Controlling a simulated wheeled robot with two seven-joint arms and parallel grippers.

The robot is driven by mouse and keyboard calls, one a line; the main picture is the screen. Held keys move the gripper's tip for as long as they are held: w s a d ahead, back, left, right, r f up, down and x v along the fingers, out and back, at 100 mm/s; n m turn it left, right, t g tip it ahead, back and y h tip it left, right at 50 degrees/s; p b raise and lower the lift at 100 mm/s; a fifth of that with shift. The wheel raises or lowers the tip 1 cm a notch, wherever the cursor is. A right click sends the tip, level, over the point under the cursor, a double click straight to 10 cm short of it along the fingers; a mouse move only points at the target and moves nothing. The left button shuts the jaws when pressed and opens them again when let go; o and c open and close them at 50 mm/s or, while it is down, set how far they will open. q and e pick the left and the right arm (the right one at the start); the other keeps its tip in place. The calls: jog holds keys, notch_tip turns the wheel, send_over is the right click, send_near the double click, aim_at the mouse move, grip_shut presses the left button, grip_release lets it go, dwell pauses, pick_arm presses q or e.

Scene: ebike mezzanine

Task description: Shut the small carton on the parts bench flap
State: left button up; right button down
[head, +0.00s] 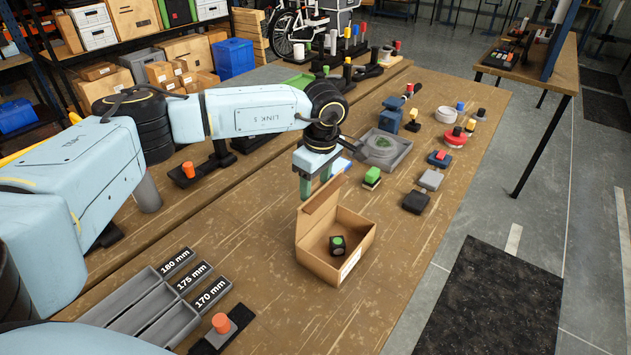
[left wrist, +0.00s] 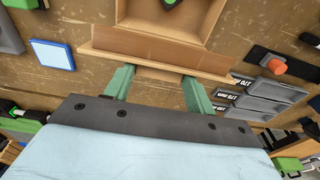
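The small carton (head: 352,262) stands on the wooden parts bench, its top open. Its flap (head: 318,209) stands up along the left rear edge. A dark block with a green mark (head: 337,245) lies inside. My left gripper (head: 318,182) points down just behind the raised flap, outside the carton. In the left wrist view its green fingers (left wrist: 158,86) are spread, with nothing held between them, and their tips are close to the flap (left wrist: 150,46). I cannot tell whether they touch it. My right gripper is not in view.
A grey tray (head: 402,154) and several small coloured parts stand on the bench behind and right of the carton. Labelled grey bins (head: 150,308) and an orange-knobbed part (head: 221,323) lie to the front left. The bench surface right of the carton is clear.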

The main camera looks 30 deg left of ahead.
pick_arm(q)
jog(key=o, duration=0.4)
notch_tip(320, 180, up, 13)
jog(key=d+b, duration=0.1)
jog(key=shift+d+r, duration=0.15)
jog(key=shift+d, duration=0.05)
jog(key=shift+c, duration=0.3)
